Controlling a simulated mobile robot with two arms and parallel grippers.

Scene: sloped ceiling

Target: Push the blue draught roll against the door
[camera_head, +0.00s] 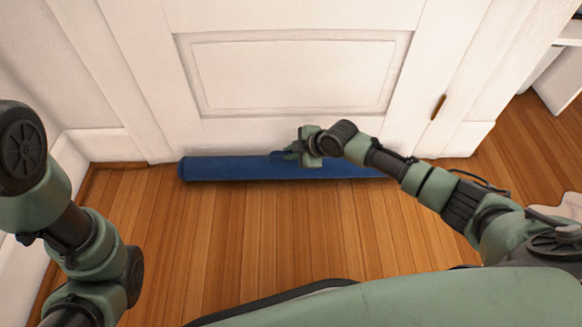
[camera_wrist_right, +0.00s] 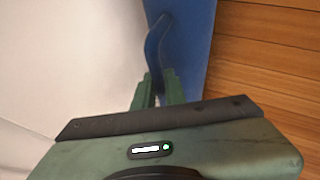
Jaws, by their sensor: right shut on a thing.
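The blue draught roll (camera_head: 225,168) lies on the wooden floor along the foot of the white door (camera_head: 290,75). In the head view it appears to lie close along the door's bottom edge; I cannot tell whether it touches all the way. My right gripper (camera_head: 284,156) is at the middle of the roll, shut on a part of it. In the right wrist view the gripper fingers (camera_wrist_right: 157,88) close on a raised blue strip (camera_wrist_right: 156,45) of the roll (camera_wrist_right: 190,40). My left arm shows at the left of the head view, but its gripper is out of view.
Wooden floor (camera_head: 250,235) in front of the door is clear. White door frame and wall stand on both sides. A white shelf unit (camera_head: 560,75) is at the upper right, and a pale item (camera_head: 568,205) lies on the floor at the right edge.

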